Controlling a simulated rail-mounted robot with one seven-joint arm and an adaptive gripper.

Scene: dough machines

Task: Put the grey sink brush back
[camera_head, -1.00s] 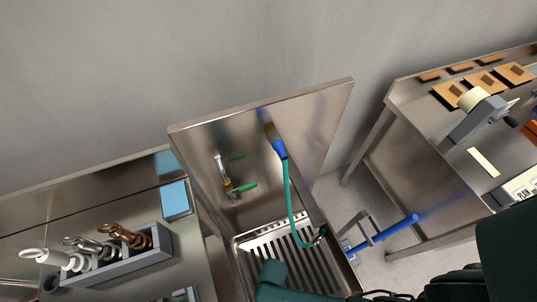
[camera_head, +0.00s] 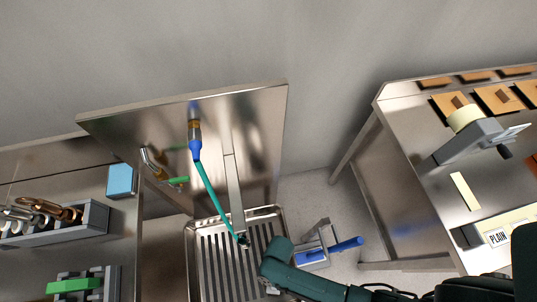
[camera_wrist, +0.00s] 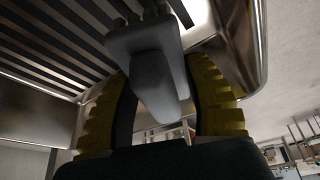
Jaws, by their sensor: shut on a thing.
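In the wrist view my gripper (camera_wrist: 158,85) has its yellow-padded fingers closed on either side of a grey brush (camera_wrist: 148,65). The brush's blocky head with short bristles points up in that picture, close to the metal sink rim. The sink (camera_head: 192,262), with a slatted bottom, stands in the lower middle of the head view; its slats fill the upper left of the wrist view. My gripper is not clearly visible in the head view. A grey bracket (camera_head: 326,236) with a blue-handled tool (camera_head: 345,245) shows right of the sink.
A green hose (camera_head: 214,199) with a blue nozzle (camera_head: 195,150) hangs before the steel backsplash. A tap (camera_head: 152,162) is left of it.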

